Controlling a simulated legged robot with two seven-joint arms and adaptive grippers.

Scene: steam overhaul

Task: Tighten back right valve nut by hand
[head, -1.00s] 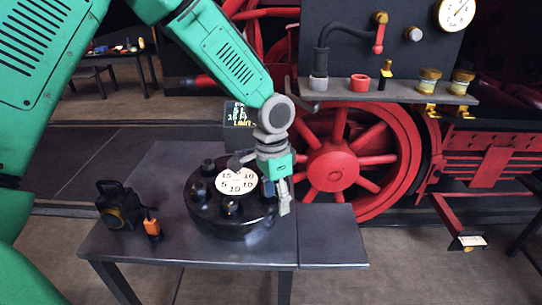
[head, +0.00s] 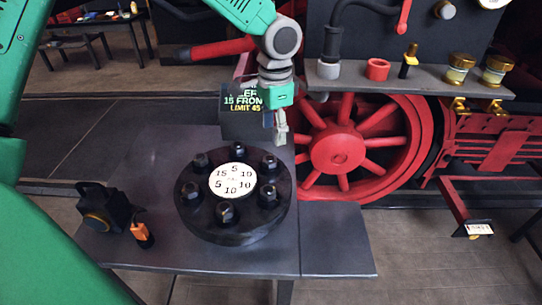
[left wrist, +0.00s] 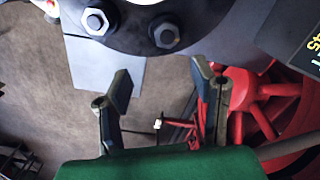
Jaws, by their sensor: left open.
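A round black valve cover (head: 232,228) lies on the grey table, with several dark hex nuts around a white numbered plate (head: 232,181). The back right nut (head: 269,163) stands on its stud and nothing touches it. My left gripper (head: 280,138) is behind and above that nut, apart from it, pointing down. In the left wrist view its two fingers (left wrist: 162,85) are spread with nothing between them. That view also shows part of the cover (left wrist: 215,18) and two nuts, one (left wrist: 95,22) near the rim and another (left wrist: 165,35). My right gripper is out of view.
A black lantern (head: 103,208) and a small orange-and-black item (head: 142,234) stand at the table's left. A dark box with lettering (head: 240,118) is behind the cover. A red wheel (head: 345,150) and a shelf (head: 415,82) with fittings are beyond. The table's right part (head: 335,240) is clear.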

